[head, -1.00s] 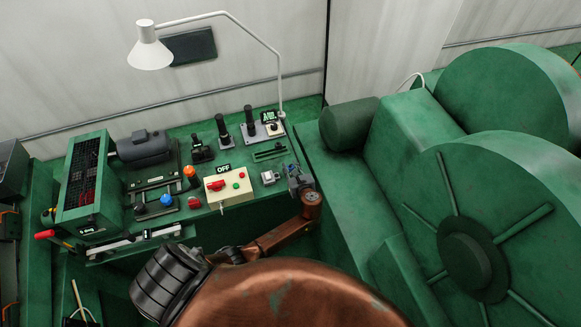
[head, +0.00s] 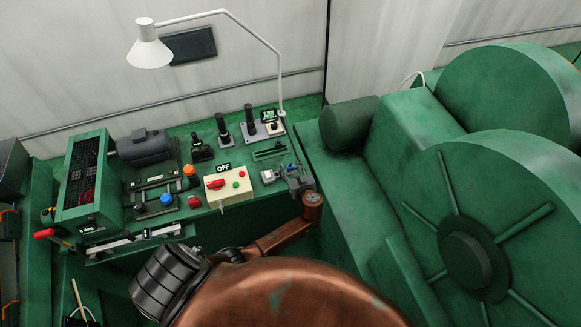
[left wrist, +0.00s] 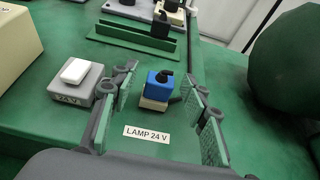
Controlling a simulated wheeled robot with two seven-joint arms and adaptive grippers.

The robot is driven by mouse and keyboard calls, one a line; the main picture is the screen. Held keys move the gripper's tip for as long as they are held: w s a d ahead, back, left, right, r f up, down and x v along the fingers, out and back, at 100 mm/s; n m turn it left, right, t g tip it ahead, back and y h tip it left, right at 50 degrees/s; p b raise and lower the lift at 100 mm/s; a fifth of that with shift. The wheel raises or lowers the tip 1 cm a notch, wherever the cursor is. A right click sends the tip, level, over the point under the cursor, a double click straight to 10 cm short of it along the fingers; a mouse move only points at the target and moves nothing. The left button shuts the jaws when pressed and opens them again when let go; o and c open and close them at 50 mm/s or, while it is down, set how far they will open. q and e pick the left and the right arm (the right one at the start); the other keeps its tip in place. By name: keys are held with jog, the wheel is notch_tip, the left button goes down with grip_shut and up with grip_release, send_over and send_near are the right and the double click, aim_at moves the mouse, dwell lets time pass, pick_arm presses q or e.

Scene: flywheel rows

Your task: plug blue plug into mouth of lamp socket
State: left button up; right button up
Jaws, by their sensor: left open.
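The blue plug (left wrist: 160,84), a small blue cube with a black top, sits on a tan block (left wrist: 154,103) behind a white "LAMP 24 V" label (left wrist: 147,134). The block appears to be the lamp socket; its mouth is hidden, and I cannot tell how deep the plug sits. My left gripper (left wrist: 162,104) is open, one finger on each side of the plug, with visible gaps. In the head view the left gripper (head: 295,178) is at the right end of the green bench and mostly hides the plug. My right gripper is not in view.
A grey box with a white top (left wrist: 75,83) stands left of the plug. A cream control box (head: 228,187) and green rail (head: 270,151) are nearby. A white lamp (head: 149,49) arches above. Large green flywheels (head: 490,225) stand to the right.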

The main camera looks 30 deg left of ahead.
pick_arm(q)
jog(key=v, duration=1.1)
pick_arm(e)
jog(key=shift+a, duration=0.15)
pick_arm(q)
jog(key=s+a+f+n+g+h, duration=0.15)
jog(key=s+f, duration=0.35)
jog(key=f, duration=0.6)
jog(key=s+f+n+g+h+b, duration=0.1)
jog(key=s+f+n+h, duration=0.3)
jog(key=f, duration=0.7)
jog(key=s+a+f+n+g, duration=0.1)
jog(key=s+f+n+g, duration=0.1)
jog(key=s+f, duration=0.65)
jog(key=s+f+n+g+h, duration=0.1)
jog(key=s+f+n, duration=0.4)
jog(key=s, duration=0.6)
jog(key=s+a+f+n+g+h+b, duration=0.1)
jog(key=s+f+n+h, duration=0.1)
jog(key=s+f+n, duration=0.4)
jog(key=s+f+n+g+h+b, duration=0.1)
jog(key=s+f+n, duration=0.5)
jog(key=s+f, duration=0.5)
jog(key=s, duration=0.5)
jog(key=shift+s+a+f, duration=0.2)
jog(key=shift+s+a, duration=0.1)
jog(key=shift+a, duration=0.1)
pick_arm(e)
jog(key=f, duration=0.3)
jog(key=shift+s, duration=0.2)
